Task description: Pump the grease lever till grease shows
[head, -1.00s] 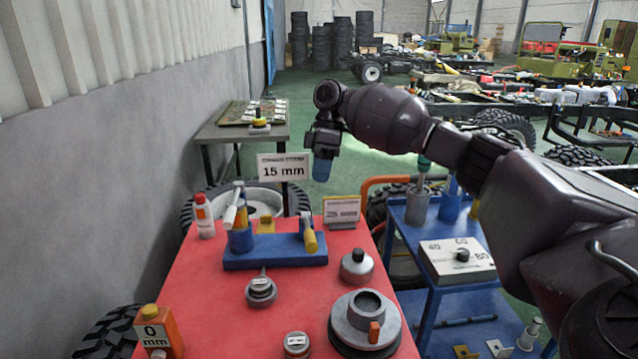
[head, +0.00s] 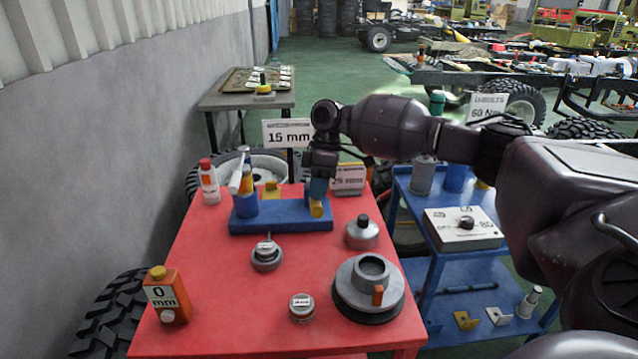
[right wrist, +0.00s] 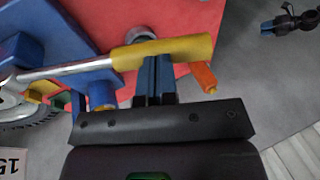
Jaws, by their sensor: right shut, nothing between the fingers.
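The grease pump is a blue base (head: 285,218) on the red table, with a blue cylinder (head: 245,206) at its left end. Its lever has a yellow grip (head: 316,208) at the right end; the right wrist view shows the silver rod (right wrist: 70,70) leading into the yellow grip (right wrist: 165,50). My right gripper (head: 318,190) points down over the grip. Its blue fingers (right wrist: 153,72) are shut and empty, with their tips at the grip; I cannot tell whether they touch. The gripper hides part of the lever. I see no clear grease.
A 15 mm sign (head: 288,133) stands behind. A blue cart (head: 440,265) is at the right.

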